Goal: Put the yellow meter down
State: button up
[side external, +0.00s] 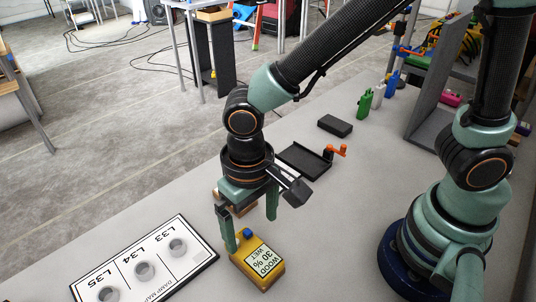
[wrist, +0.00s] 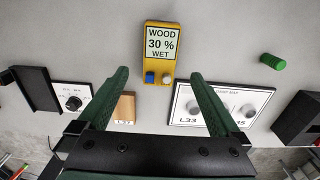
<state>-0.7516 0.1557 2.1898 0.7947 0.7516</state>
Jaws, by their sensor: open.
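The yellow meter (side external: 257,262) lies face up on the grey table, beside the right end of the damp map board. Its screen reads "WOOD 30 % WET", and the wrist view shows the meter (wrist: 160,52) with a blue and a pale knob. My gripper (side external: 251,222) is open and empty. In the wrist view the meter sits just beyond the gap between the open fingers (wrist: 160,75). In the side view one finger overlaps the meter's near-left edge; I cannot tell whether they touch.
The white damp map board (side external: 143,268) holds grey discs at L33, L34 and L35. A wooden block (wrist: 124,108) lies beside a finger.

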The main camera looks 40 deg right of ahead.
jog(key=w+d+r+t, duration=0.2)
jog(key=d+r, duration=0.5)
jog(key=d, duration=0.4)
jog(key=w+d+r+t, duration=0.2)
jog(key=d+r, duration=0.5)
jog(key=d, duration=0.5)
jog(key=shift+r+t, duration=0.2)
jog(key=shift+t, duration=0.6)
